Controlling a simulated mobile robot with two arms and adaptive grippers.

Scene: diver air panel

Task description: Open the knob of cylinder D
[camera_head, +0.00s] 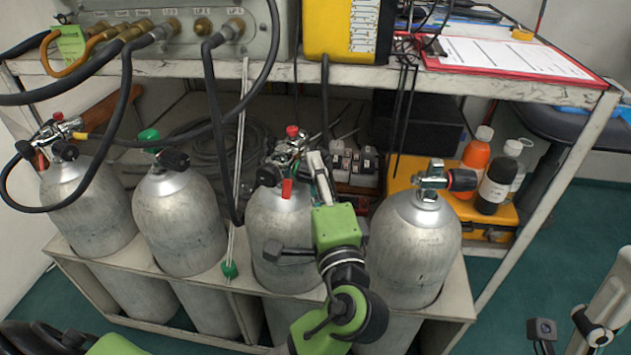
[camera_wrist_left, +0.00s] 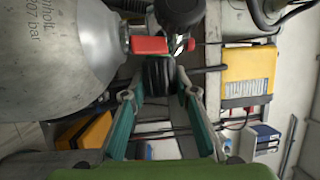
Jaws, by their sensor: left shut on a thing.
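Four grey cylinders stand in a row in the head view: the far left one (camera_head: 88,215), the second (camera_head: 180,225), the third (camera_head: 275,225) and the far right one (camera_head: 415,250). No letter naming cylinder D is legible. My left gripper (camera_head: 318,168) reaches up to the valve of the third cylinder. In the left wrist view its teal fingers (camera_wrist_left: 159,92) are closed on a ribbed black knob (camera_wrist_left: 158,72). A red tab (camera_wrist_left: 149,45) is just beyond this knob.
The cylinders sit in a metal rack (camera_head: 440,303). Black hoses hang from the panel (camera_head: 185,45) in front of the left cylinders. A shelf edge (camera_head: 480,80) runs above the valves. Bottles (camera_head: 497,180) and a yellow case (camera_head: 405,182) are behind the far right cylinder.

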